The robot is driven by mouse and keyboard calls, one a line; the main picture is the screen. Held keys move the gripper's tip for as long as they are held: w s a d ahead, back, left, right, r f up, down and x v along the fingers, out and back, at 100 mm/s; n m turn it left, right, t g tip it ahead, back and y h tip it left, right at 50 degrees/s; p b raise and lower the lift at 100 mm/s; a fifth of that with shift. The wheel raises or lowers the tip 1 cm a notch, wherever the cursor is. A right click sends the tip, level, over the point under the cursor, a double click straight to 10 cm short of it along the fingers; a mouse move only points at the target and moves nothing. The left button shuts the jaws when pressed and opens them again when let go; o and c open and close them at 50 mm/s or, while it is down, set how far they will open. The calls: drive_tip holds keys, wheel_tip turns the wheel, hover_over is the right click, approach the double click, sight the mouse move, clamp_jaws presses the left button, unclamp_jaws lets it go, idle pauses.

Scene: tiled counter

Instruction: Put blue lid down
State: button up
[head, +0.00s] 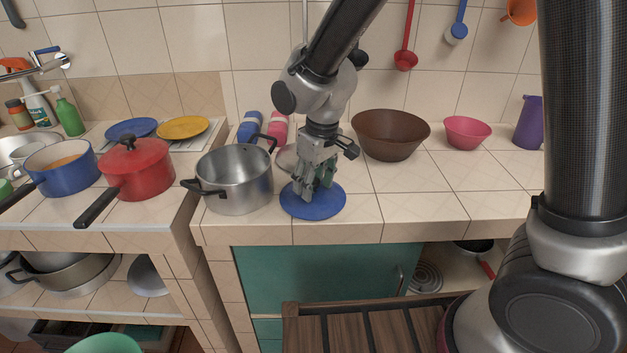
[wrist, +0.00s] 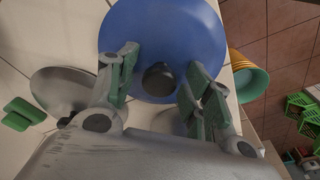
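The blue lid (head: 312,211) appears to lie flat on the tiled counter near its front edge, right of the steel pot. Its dark knob (wrist: 160,77) shows in the wrist view, with the round blue disc (wrist: 165,30) around it. My gripper (head: 315,188) is right above the lid, pointing down. In the wrist view its two green-padded fingers stand apart on either side of the knob, with a visible gap on both sides. The gripper holds nothing. In the head view the fingers hide the knob.
A steel pot (head: 235,182) stands close left of the lid. A grey lid (wrist: 62,92) lies behind, partly hidden in the head view. A brown bowl (head: 390,140) and a pink bowl (head: 467,135) stand at the back right. The counter right of the lid is clear.

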sight(319, 194)
wheel_tip(319, 194, up, 12)
drive_tip(key=s+d, duration=0.1)
drive_tip(key=shift+s+d, duration=0.15)
idle(0.4)
drive_tip(key=s+d+r+m+t, duration=0.1)
drive_tip(key=d+r+m, duration=0.1)
drive_tip(key=d, duration=0.5)
drive_tip(key=s+d+r+m, duration=0.1)
drive_tip(key=s+d+r, duration=0.1)
drive_tip(key=d, duration=0.5)
drive_tip(key=s+d+r+m+t, duration=0.1)
drive_tip(key=d+r+m, duration=0.15)
drive_tip(key=d, duration=0.45)
drive_tip(key=s+d+m+h, duration=0.1)
drive_tip(key=s+d+m, duration=0.2)
drive_tip(key=s+d, duration=0.7)
drive_tip(key=shift+s+d+t, duration=0.3)
drive_tip(key=shift+s+t, duration=0.1)
drive_tip(key=shift+s, duration=0.25)
